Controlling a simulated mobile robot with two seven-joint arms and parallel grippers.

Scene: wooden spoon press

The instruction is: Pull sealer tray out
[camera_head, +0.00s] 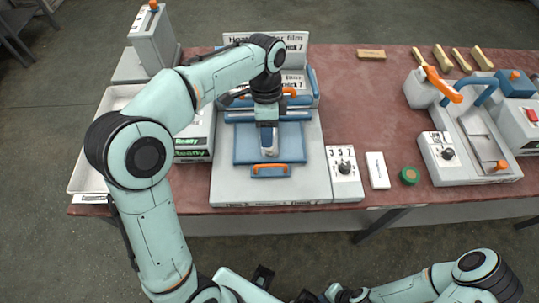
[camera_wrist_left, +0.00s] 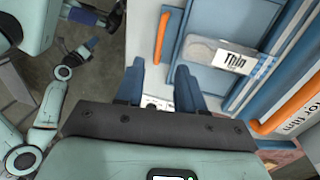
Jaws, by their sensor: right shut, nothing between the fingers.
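The sealer tray (camera_head: 243,152) is a flat blue plate in the white sealer (camera_head: 225,185), with an orange handle (camera_head: 270,170) on its front edge. A clear film packet lies on the tray; the left wrist view reads "Thin" on it (camera_wrist_left: 232,60). The tray handle also shows there (camera_wrist_left: 161,36). My left gripper (camera_head: 267,125) is over the tray, behind the handle and apart from it. In the left wrist view its two blue fingers (camera_wrist_left: 160,88) are spread, with nothing between them. My right gripper (camera_wrist_left: 88,44) is shut and empty, low in front of the table.
The raised sealer lid (camera_head: 312,85) has an orange bar. A dial box (camera_head: 343,180), a white card (camera_head: 377,170) and a green round item (camera_head: 409,175) stand to the right. A second orange-handled machine (camera_head: 470,140) is further right.

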